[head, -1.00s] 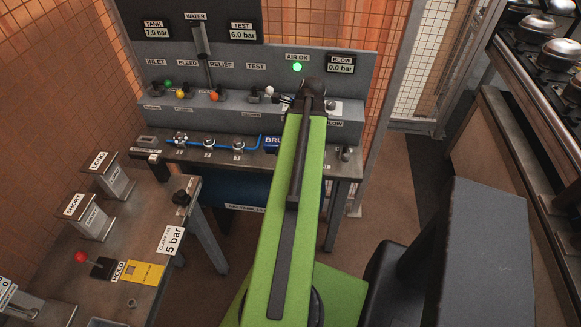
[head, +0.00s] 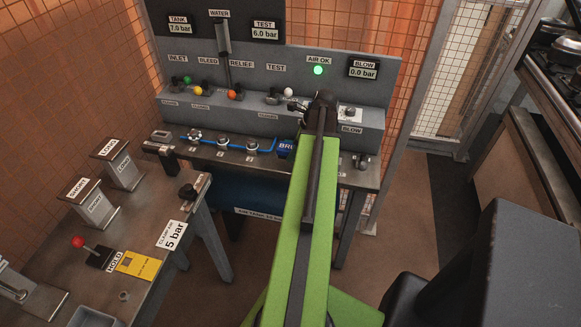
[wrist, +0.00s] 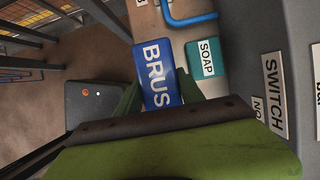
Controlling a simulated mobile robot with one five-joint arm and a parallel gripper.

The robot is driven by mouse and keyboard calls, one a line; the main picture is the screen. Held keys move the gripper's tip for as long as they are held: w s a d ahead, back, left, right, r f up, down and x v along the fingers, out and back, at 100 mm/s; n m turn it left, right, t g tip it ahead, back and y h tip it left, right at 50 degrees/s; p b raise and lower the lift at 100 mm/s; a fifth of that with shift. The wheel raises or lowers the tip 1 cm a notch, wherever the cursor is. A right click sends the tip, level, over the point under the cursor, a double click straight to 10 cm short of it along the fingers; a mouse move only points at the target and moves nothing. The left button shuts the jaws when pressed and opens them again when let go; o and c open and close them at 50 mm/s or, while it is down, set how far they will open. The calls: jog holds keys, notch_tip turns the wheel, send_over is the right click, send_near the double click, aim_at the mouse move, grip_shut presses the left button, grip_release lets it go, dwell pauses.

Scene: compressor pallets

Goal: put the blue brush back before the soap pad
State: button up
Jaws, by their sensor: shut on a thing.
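The blue brush (wrist: 157,75), marked "BRUS" as far as it shows, lies between the green fingers of my gripper (wrist: 165,98) in the wrist view. My gripper is shut on it. The teal soap pad (wrist: 207,58), labelled SOAP, is just right of the brush in that view, close beside it. In the head view, the blue brush (head: 285,148) shows only partly at the bench edge, left of my green arm. My arm hides the soap pad and the fingers there.
A blue pipe with several fittings (head: 223,143) runs along the bench left of the brush. Behind stands the grey valve panel (head: 290,105) with a lit green AIR OK lamp (head: 318,70). A side table (head: 150,225) with LONG and SHORT blocks stands at left.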

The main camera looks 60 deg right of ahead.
aim_at(292, 165)
jog(key=shift+w+f, duration=0.15)
jog(key=shift+w, duration=0.25)
notch_tip(292, 165, down, 4)
jog(key=b, duration=0.4)
jog(key=shift+f, duration=0.2)
jog(key=shift+r, duration=0.25)
jog(key=shift+f, duration=0.2)
jog(key=o, duration=1.5)
jog(key=shift+c, duration=0.2)
jog(key=shift+s+a, duration=0.1)
